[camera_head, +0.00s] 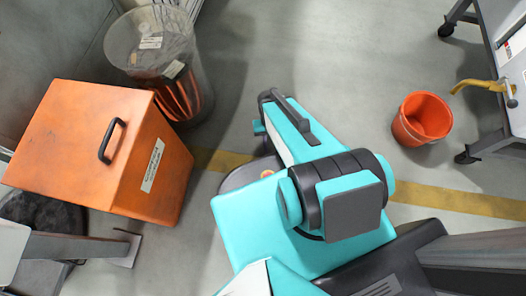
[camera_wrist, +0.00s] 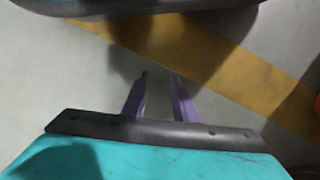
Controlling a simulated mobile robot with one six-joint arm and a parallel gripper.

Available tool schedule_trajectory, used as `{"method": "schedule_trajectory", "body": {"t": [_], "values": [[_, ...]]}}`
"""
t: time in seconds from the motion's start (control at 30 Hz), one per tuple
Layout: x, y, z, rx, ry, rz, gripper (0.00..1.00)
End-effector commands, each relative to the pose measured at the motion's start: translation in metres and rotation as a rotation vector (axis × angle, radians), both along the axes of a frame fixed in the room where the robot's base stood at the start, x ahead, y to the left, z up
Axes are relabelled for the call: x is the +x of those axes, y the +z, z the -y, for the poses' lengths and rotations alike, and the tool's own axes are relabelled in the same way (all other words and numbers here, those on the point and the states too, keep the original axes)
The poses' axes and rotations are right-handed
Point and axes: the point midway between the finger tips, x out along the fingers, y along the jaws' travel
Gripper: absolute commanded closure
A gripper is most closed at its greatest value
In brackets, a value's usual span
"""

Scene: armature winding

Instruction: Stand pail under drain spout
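An orange pail (camera_head: 422,119) stands upright on the floor at the right in the head view. The yellow drain spout (camera_head: 480,86) sticks out leftward from a grey machine; its tip shows just up and right of the pail's rim, apart from it in the picture. In the wrist view, my gripper (camera_wrist: 160,80) has two purple fingers, apart with nothing between them, above bare floor. An orange edge, probably the pail (camera_wrist: 317,106), shows at the right border there. In the head view my arm hides the gripper.
A wheeled grey machine frame (camera_head: 490,142) stands at the right. A large orange box with a handle (camera_head: 85,150) and a clear bin with orange contents (camera_head: 150,45) stand at the left. A yellow floor stripe (camera_head: 455,199) crosses below the pail. The floor left of the pail is clear.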

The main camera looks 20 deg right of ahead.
Motion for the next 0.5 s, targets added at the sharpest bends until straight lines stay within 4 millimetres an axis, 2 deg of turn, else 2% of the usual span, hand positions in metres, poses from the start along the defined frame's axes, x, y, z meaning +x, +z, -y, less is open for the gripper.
{"method": "schedule_trajectory", "body": {"t": [0.03,0.1,0.2,0.33,0.5], "values": [[-0.015,0.001,-0.016,0.021,0.046,-0.014,0.74],[-0.030,0.000,-0.032,0.049,0.097,-0.028,0.74],[-0.047,-0.001,-0.049,0.079,0.155,-0.046,0.74],[-0.059,-0.001,-0.061,0.102,0.197,-0.057,0.74],[-0.062,-0.002,-0.064,0.109,0.209,-0.061,0.74]]}}
